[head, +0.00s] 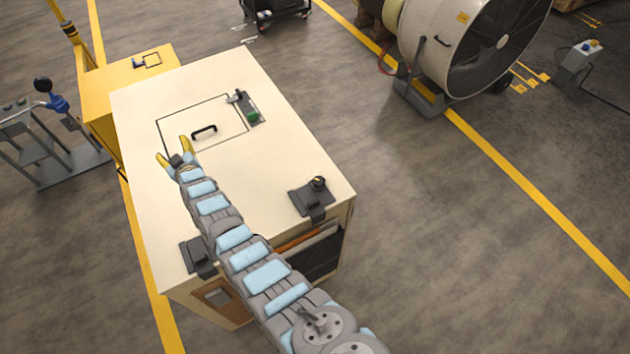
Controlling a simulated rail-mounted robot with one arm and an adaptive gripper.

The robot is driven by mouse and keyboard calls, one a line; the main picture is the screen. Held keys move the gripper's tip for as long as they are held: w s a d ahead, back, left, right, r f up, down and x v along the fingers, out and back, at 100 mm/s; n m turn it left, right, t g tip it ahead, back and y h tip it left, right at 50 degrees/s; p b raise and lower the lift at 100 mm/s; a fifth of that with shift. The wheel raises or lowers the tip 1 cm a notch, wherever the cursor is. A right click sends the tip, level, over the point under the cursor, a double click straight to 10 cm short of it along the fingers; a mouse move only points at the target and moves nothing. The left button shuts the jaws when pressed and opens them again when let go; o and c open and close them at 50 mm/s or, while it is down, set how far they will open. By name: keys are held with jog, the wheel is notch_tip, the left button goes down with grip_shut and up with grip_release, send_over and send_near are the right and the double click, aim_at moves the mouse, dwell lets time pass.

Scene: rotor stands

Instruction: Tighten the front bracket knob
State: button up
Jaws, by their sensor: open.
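A dark bracket (309,200) sits on the near right corner of the cream cabinet top (270,165). A round black knob (318,183) stands on it. A second dark bracket (197,256) sits at the near left edge, partly hidden behind my arm; I cannot see a knob on it. My gripper (174,151) has two yellow fingers spread apart with nothing between them. It is over the left part of the cabinet top, beside a black handle, well away from both brackets. Whether it touches the top cannot be told.
The black handle (204,131) is on a square hatch panel. A latch with a green part (248,107) lies right of the hatch. A yellow cabinet (95,95) adjoins at the left. A large fan (470,45) stands at the back right.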

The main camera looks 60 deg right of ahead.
jog(key=s+d+f+n+g+y+b, duration=0.15)
jog(key=d+g, duration=0.25)
jog(key=d, duration=0.4)
notch_tip(320, 180, up, 4)
jog(key=n+g+y+b, duration=0.25)
jog(key=g+y, duration=0.35)
jog(key=g, duration=0.5)
send_over(319, 180)
notch_tip(319, 180, down, 7)
jog(key=b, duration=0.3)
jog(key=shift+s, duration=0.1)
jog(key=shift+f, duration=4.9)
